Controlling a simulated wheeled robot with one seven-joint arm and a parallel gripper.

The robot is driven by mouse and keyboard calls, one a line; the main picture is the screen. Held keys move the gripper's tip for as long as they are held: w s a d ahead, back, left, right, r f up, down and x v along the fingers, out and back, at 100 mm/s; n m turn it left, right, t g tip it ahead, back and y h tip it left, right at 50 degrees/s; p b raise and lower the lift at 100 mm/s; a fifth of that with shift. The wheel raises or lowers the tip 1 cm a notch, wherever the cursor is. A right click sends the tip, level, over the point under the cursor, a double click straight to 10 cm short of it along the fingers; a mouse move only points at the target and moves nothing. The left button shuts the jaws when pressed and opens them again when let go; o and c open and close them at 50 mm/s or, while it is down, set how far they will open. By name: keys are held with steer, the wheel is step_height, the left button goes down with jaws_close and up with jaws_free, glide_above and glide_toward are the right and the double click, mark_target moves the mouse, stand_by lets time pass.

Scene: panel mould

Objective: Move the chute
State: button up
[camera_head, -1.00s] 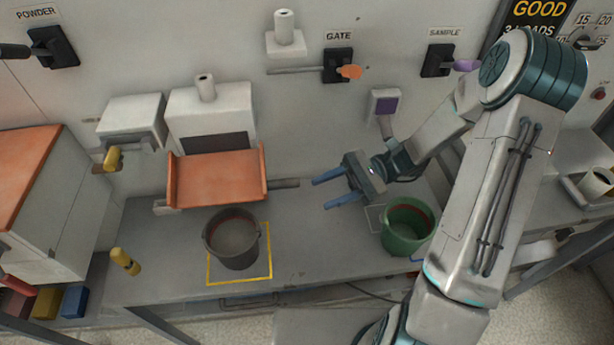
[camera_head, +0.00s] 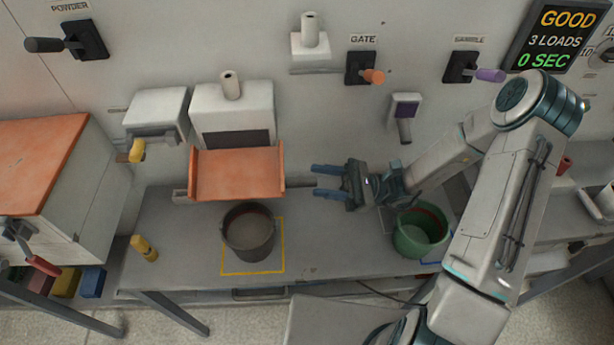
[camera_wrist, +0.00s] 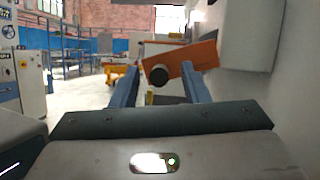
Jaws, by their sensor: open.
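The chute (camera_head: 237,172) is an orange tray with raised sides, mounted below a white housing on the wall side of the bench. A grey rod handle (camera_head: 300,183) sticks out from its right side. My gripper (camera_head: 318,181) is open and points left at the end of this handle. In the wrist view, the round dark handle end (camera_wrist: 160,75) shows between my open fingertips (camera_wrist: 160,68), with the orange chute (camera_wrist: 196,60) behind it. I cannot tell whether the fingers reach past the handle end. Nothing is held.
A dark bucket (camera_head: 249,236) stands inside a yellow outline in front of the chute. A green bucket (camera_head: 420,232) stands below my wrist. A yellow bottle-like object (camera_head: 144,248) is at the bench's left. Wall levers for gate (camera_head: 362,69) and sample (camera_head: 462,68) are above.

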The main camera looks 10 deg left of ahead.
mark_target(308, 180)
steer(key=shift+s+a, duration=0.2)
steer(key=shift+a, duration=0.45)
steer(key=shift+s+a, duration=0.2)
steer(key=shift+a, duration=0.4)
steer(key=shift+s+a+r+p, duration=0.15)
steer(key=shift+a+r+p, duration=0.1)
steer(key=shift+a+p, duration=0.15)
jaws_close()
steer(key=shift+r, duration=0.15)
